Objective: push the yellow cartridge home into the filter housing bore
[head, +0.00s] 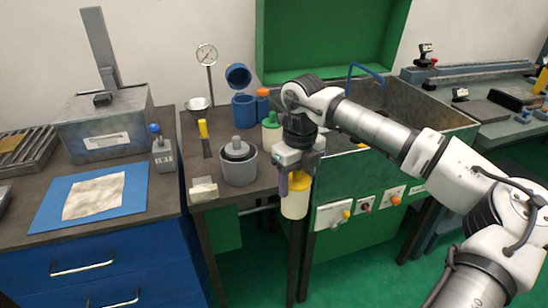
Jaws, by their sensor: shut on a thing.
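My gripper (292,178) is shut on the yellow cartridge (296,204), which has a yellow top and a cream lower body. It holds the cartridge roughly upright, in front of the bench edge. The fingers partly hide the top of the cartridge. A blue canister (244,112) stands at the back of the bench, with a blue cap (238,76) tilted above it. A grey cylinder (239,168) with a dark ring and a grey knob on top stands left of my gripper.
A green-topped bottle (270,134) and an orange-capped blue container (263,102) stand behind my gripper. A gauge on a post (207,58), a metal bowl (198,106) and a yellow-handled tool (203,131) are further left. A green sink unit (420,125) stands right, behind my arm.

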